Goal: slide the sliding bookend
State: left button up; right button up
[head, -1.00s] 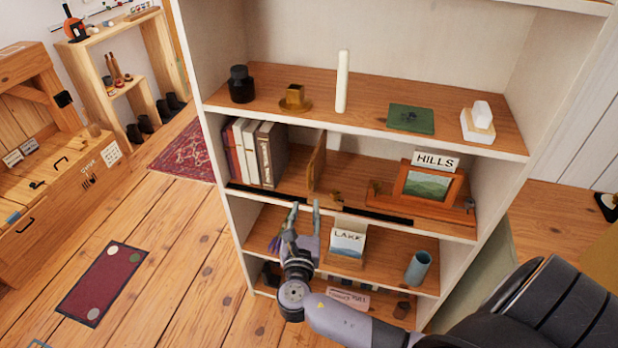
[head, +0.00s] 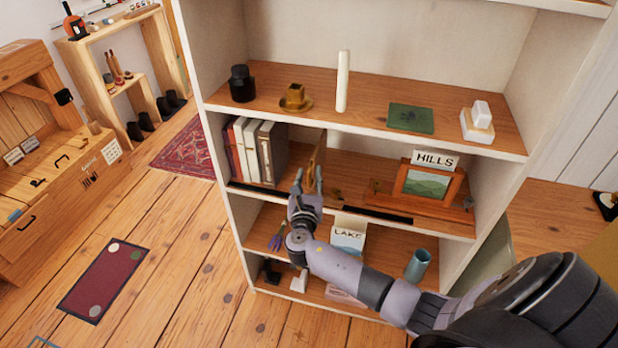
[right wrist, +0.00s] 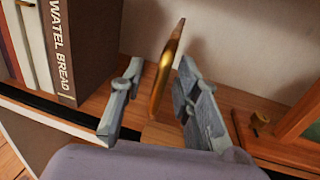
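The sliding bookend (head: 317,148) is an upright brown wooden panel on the middle shelf, to the right of a row of books (head: 255,150) with a gap between. In the right wrist view the bookend (right wrist: 166,66) shows edge-on between my fingers, with a brassy front edge. My right gripper (head: 308,178) is at the front of that shelf, just before the bookend. In the right wrist view the gripper (right wrist: 160,78) is open, one finger on each side of the panel, with visible gaps to it. My left gripper is not in view.
Dark strips (head: 377,215) run along the shelf's front edge. To the right stands a framed picture (head: 428,184) with a HILLS sign (head: 435,160). The upper shelf (head: 360,95) is above my gripper; a LAKE card (head: 347,238) is on the shelf below.

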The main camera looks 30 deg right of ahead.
grip_shut()
dwell(0.7)
